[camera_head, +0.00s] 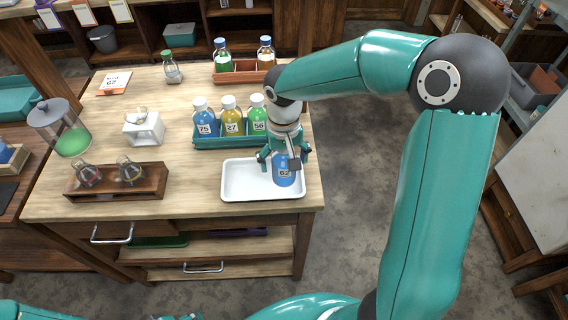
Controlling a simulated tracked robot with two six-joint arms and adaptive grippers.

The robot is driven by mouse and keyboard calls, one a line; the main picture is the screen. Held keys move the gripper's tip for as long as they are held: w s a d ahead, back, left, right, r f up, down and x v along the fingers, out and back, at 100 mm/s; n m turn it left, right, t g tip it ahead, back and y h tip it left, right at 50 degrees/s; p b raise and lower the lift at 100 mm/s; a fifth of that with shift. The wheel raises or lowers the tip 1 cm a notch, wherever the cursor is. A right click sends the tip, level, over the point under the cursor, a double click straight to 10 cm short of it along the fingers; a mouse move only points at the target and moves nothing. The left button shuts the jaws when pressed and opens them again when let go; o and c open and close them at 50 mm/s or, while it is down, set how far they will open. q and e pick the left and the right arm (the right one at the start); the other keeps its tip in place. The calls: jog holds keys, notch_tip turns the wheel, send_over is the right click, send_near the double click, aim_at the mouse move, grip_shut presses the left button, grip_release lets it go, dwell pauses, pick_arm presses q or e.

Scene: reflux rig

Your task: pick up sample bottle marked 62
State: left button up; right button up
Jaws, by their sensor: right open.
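The sample bottle marked 62 (284,177) is blue and stands in the white tray (234,181) at the right front of the wooden table. My right gripper (284,160) comes down over it from above, with its open fingers around the bottle's upper part. The gripper hides the cap, and I cannot tell whether the fingers touch the bottle. Only a few teal parts, seemingly of my left arm and gripper (178,317), show at the bottom edge; its fingers cannot be made out.
Behind the tray, a teal rack (210,142) holds bottles marked 75, 27 and 56. A wooden flask holder (150,190), a white cube-like stand (145,130) and a card reading 62 (114,83) are further left. A red-brown rack (238,76) stands at the back.

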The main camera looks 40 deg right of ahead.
jog(key=c, duration=1.5)
jog(key=shift+c, duration=0.2)
